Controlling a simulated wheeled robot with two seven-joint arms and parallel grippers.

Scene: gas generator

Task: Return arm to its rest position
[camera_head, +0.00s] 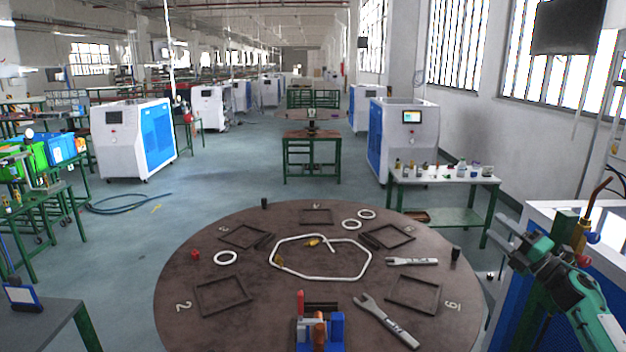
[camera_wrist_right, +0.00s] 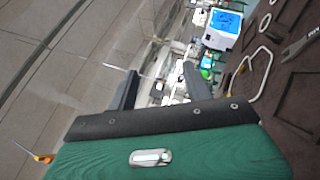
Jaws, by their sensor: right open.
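My right arm comes in from the right edge in the head view. Its green and black gripper (camera_head: 507,238) is raised to the right of the round table, in front of a white and blue machine. In the right wrist view the gripper (camera_wrist_right: 160,92) has its two dark fingers apart, with nothing between them. The brown round table (camera_head: 215,290) stands in front of me, apart from the gripper. My left gripper does not show in either view.
The table bears a white bent tube (camera_head: 322,277), wrenches (camera_head: 388,322), white rings (camera_head: 226,258), square frames and a blue fixture (camera_head: 336,330). A white and blue machine (camera_head: 560,215) stands close to my right arm.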

